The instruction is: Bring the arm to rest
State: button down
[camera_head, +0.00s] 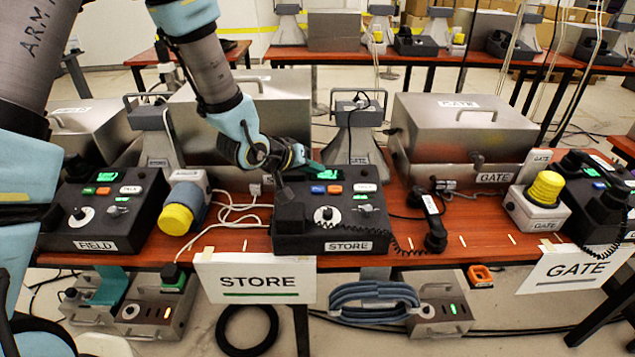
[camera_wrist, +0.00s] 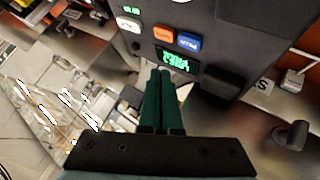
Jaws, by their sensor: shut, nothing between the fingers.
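My arm reaches in from the upper left in the head view. My gripper (camera_head: 316,167) is shut and empty, with its dark green fingers at the back edge of the black STORE console (camera_head: 345,232). In the wrist view the two fingers (camera_wrist: 160,72) lie together, close to a lit green display (camera_wrist: 175,61) with orange and blue buttons beside it. I cannot tell whether they touch the console. A black handset (camera_head: 436,236) lies on the table right of the STORE console, with a coiled cord between them.
The FIELD console (camera_head: 100,213) stands left and the GATE console (camera_head: 590,205) right on the same red-brown table (camera_head: 345,262). A yellow-capped lamp (camera_head: 178,218), metal cases (camera_head: 455,128) and a grey horn (camera_head: 358,140) crowd around. Loose cables cross the tabletop. Open space lies above the consoles.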

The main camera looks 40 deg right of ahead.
jog(key=shift+s+r, duration=0.1)
jog(key=shift+r, duration=0.6)
jog(key=w+a+r+n+t+y, duration=0.1)
jog(key=w+a+r+y, duration=0.1)
jog(key=w+a, duration=0.5)
jog(key=w+a+r+n+t+y, duration=0.1)
jog(key=w+a+n+y, duration=0.15)
jog(key=a, duration=0.95)
jog(key=w+a+r+n+t+y, duration=0.1)
jog(key=w+a+r+y, duration=0.2)
jog(key=a, duration=0.6)
jog(key=s+a+r+n+g+y, duration=0.1)
jog(key=s+a, duration=0.3)
jog(key=a, duration=0.6)
jog(key=s+a+r+n+g+y, duration=0.1)
jog(key=s+a, duration=0.3)
jog(key=a, duration=0.5)
jog(key=shift+a+n+g, duration=0.35)
jog(key=shift+n+g, duration=0.05)
jog(key=shift+n, duration=0.35)
